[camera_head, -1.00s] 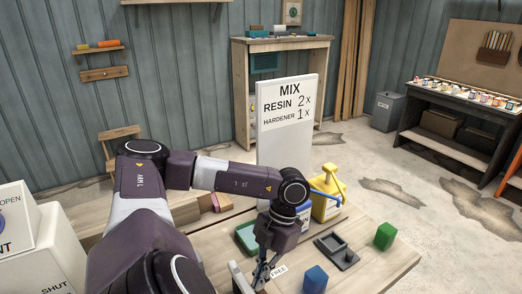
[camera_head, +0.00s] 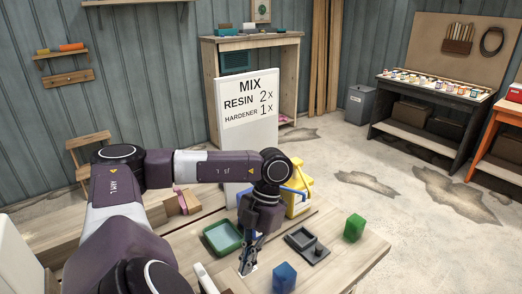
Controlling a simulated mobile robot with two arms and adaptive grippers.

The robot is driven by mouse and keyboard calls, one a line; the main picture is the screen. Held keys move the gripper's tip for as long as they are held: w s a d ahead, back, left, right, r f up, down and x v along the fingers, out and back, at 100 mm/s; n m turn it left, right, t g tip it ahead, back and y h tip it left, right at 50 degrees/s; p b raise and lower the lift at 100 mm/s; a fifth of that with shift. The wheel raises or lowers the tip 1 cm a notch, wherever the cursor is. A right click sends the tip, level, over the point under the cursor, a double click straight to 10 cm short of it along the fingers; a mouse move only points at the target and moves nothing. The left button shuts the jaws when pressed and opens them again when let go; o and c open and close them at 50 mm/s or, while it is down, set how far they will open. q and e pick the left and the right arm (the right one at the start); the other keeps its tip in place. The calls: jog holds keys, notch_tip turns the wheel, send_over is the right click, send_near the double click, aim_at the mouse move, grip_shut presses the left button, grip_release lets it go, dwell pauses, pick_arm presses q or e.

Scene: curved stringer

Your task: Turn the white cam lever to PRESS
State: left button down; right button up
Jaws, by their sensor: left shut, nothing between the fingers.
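A white upright bar (camera_head: 207,278), which looks like the cam lever, shows at the bottom edge of the view on the wooden bench. Its lower part is cut off by the frame. My left gripper (camera_head: 244,268) points down just right of the bar, low over the bench, with its fingers shut and nothing between them. A small white label (camera_head: 252,268) lies right at its fingertips, mostly covered, and its word cannot be read now. No PRESS mark is readable. My right gripper is not in view.
Right of my left gripper are a blue block (camera_head: 284,277), a dark grey tray (camera_head: 307,245) and a green block (camera_head: 354,227). A green tray (camera_head: 222,237) and a yellow container (camera_head: 298,197) stand behind. A white MIX sign (camera_head: 248,102) rises at the back.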

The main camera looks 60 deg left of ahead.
pick_arm(q)
jog(key=s+v, duration=0.1)
jog(key=v, duration=0.6)
jog(key=shift+r+p, duration=0.25)
jog(key=shift+p, duration=0.1)
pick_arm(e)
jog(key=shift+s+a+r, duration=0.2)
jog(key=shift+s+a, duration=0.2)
pick_arm(q)
jog(key=shift+d, duration=0.1)
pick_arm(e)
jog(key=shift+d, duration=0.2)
